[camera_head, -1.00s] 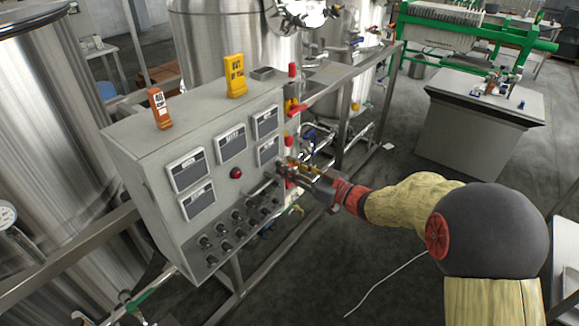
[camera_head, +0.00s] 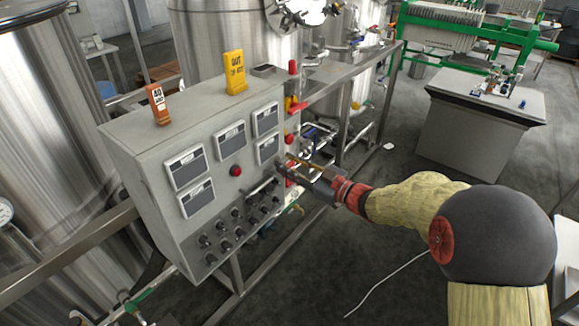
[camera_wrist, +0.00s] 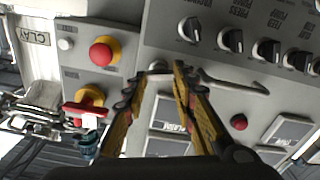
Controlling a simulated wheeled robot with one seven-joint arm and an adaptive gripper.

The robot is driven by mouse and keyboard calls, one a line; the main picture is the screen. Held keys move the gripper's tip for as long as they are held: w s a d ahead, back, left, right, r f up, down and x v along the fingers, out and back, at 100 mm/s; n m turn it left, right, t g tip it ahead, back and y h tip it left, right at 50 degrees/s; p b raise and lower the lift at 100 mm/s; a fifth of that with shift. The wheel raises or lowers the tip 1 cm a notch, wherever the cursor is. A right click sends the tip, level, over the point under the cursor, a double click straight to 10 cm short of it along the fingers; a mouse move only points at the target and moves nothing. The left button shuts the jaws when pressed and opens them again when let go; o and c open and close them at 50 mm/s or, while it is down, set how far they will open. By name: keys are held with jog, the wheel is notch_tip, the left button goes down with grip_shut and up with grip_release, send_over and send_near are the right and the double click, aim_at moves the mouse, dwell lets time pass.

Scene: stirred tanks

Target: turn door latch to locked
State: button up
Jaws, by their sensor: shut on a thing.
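In the wrist view my gripper (camera_wrist: 158,74) has its yellow-and-black fingers on both sides of a small grey latch (camera_wrist: 158,67) on the cabinet face. The gripper is shut on this latch, and the fingertips hide part of it. Its exact angle is hard to tell. In the head view my gripper (camera_head: 287,164) reaches the right part of the grey control cabinet (camera_head: 155,205) from the right. It covers the latch there.
A curved metal handle (camera_wrist: 235,84) lies close beside the fingers. Black knobs (camera_wrist: 232,41) line the panel. A red emergency button (camera_wrist: 104,51) and a red-handled switch (camera_wrist: 88,101) are nearby. A steel tank (camera_head: 50,150) stands left.

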jog(key=shift+s+a+f+n+b, duration=0.1)
jog(key=shift+n+b, duration=0.6)
jog(key=shift+n, duration=3)
jog(key=shift+s+f+n+b, duration=0.1)
jog(key=shift+n+b, duration=0.55)
jog(key=shift+n, duration=3.05)
jog(key=o, duration=1.1)
jog(key=v, duration=1.2)
